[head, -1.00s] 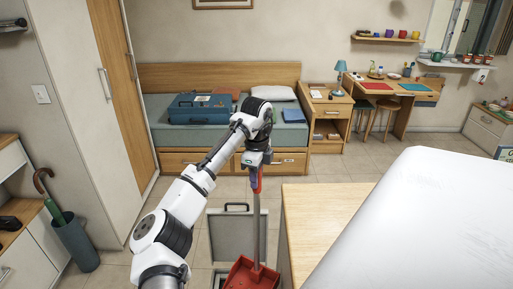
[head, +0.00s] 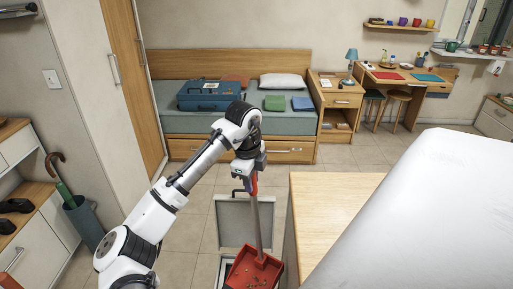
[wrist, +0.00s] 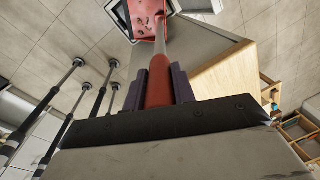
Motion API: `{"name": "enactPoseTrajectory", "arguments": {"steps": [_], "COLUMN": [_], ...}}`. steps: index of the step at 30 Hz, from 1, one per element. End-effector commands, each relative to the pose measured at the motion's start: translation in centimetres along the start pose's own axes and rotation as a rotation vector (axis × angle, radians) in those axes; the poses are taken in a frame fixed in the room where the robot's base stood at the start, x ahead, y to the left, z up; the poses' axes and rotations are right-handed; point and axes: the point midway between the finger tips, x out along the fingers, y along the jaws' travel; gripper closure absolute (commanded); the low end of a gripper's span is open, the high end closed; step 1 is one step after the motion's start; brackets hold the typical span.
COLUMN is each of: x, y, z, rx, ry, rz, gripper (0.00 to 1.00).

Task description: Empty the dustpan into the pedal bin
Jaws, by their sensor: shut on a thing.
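My gripper (head: 250,180) is shut on the red grip of the dustpan's long handle, which stands between the dark fingers in the wrist view (wrist: 158,84). The red dustpan (head: 258,262) hangs at the lower end of the grey shaft, with small dark bits of debris in it. Its pan also shows at the top of the wrist view (wrist: 153,10). The pedal bin's grey lid (head: 246,222) stands raised behind the pan. Part of the bin's rim and dark opening shows around the pan, which hides most of it. I cannot tell whether pan and bin touch.
A wooden-topped counter (head: 325,212) stands close on the right of the dustpan, with a large white surface beyond it. An umbrella stand (head: 84,222) and a cabinet stand at the left. A bed (head: 205,122) is at the back. Tiled floor lies free left of the bin.

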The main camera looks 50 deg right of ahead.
Motion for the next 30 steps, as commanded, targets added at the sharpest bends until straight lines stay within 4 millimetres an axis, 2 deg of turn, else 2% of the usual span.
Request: {"name": "enactPoseTrajectory", "arguments": {"steps": [30], "x": [-1.7], "y": [9.9], "z": [1.6], "rx": [-0.002], "ry": [0.028], "rz": [-0.178], "gripper": [1.00]}}
